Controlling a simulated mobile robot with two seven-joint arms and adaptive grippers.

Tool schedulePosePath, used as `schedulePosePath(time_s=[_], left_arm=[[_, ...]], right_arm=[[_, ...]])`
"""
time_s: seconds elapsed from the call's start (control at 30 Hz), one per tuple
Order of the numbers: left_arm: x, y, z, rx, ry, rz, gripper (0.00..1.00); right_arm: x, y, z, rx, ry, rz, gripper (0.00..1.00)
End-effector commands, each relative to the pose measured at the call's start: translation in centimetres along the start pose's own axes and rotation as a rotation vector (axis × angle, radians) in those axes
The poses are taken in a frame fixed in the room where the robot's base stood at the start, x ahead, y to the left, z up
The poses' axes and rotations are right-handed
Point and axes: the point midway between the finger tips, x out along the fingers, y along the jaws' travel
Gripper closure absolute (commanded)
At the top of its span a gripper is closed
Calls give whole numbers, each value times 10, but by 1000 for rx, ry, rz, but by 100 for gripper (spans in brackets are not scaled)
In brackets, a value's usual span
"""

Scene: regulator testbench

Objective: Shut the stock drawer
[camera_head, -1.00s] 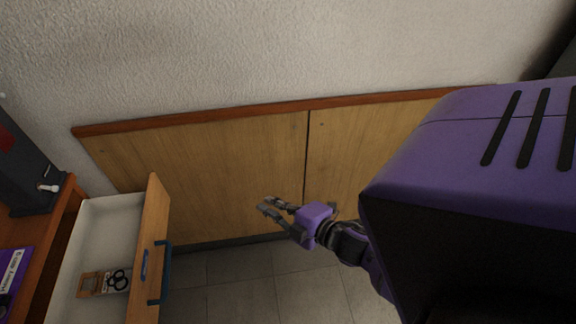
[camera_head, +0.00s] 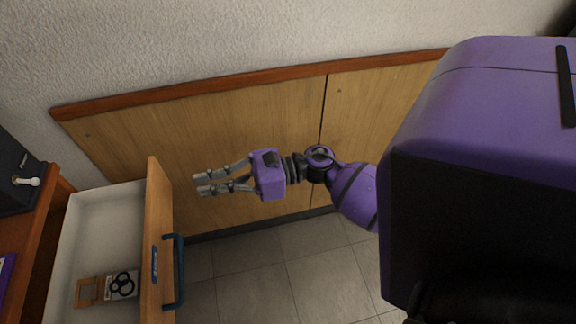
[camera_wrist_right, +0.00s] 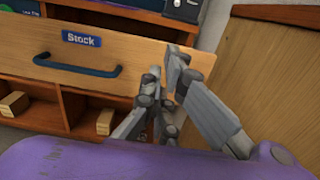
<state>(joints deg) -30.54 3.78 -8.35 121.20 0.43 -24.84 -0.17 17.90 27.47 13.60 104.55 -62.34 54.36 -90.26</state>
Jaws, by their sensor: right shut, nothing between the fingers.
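The stock drawer stands pulled out at the lower left of the head view, with its wooden front (camera_head: 156,235) facing right. The front carries a blue handle (camera_head: 179,270) and a blue label. In the right wrist view the drawer front (camera_wrist_right: 140,60) shows its "Stock" label (camera_wrist_right: 81,39) and handle (camera_wrist_right: 78,68). My right gripper (camera_head: 197,182) is shut and empty. It is to the right of the drawer's far end, apart from it in the head view. In the wrist view its fingertips (camera_wrist_right: 166,72) overlap the right part of the front; contact cannot be told. My left gripper is not in view.
Inside the drawer lies a packet with black rings (camera_head: 121,285). Wooden panels (camera_head: 230,130) line the wall behind my right gripper. Below the drawer, open shelves (camera_wrist_right: 75,112) hold small wooden blocks. Tiled floor (camera_head: 300,270) is clear to the right.

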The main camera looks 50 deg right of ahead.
Motion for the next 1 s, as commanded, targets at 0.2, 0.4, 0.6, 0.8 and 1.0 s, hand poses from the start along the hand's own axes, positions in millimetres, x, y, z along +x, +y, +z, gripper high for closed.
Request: schedulePosePath(time_s=[0.2,0.4,0.6,0.8,1.0], left_arm=[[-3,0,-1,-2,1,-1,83],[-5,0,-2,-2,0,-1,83],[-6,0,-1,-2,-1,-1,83],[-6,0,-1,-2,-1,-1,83],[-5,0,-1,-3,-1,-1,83]], right_arm=[[48,0,2,0,-3,0,100],[75,0,0,2,-1,-1,100],[85,0,0,4,0,-1,100],[85,0,-1,4,1,-2,100],[87,0,0,3,0,-1,100]])
